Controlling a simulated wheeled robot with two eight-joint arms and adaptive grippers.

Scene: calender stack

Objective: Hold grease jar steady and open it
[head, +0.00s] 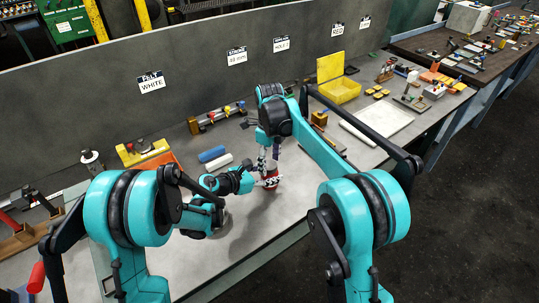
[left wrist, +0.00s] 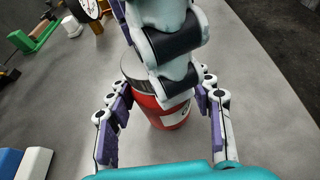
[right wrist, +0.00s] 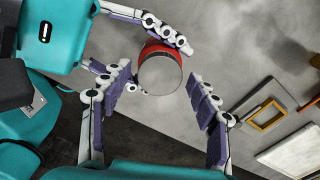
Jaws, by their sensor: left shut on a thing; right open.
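The grease jar (head: 272,181) is red and stands upright on the grey bench. In the right wrist view its pale metal lid (right wrist: 160,75) faces the camera. My left gripper (head: 263,178) reaches it from the left and is shut on the red body, with a finger on each side; the body also shows in the left wrist view (left wrist: 160,108). My right gripper (head: 274,158) points down over the jar from above. Its fingers are spread on either side of the lid in the right wrist view, apart from it. In the left wrist view this gripper hides part of the lid.
A blue roll (head: 211,154) and a white roll (head: 218,163) lie left of the jar. The bench front near the jar is clear.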

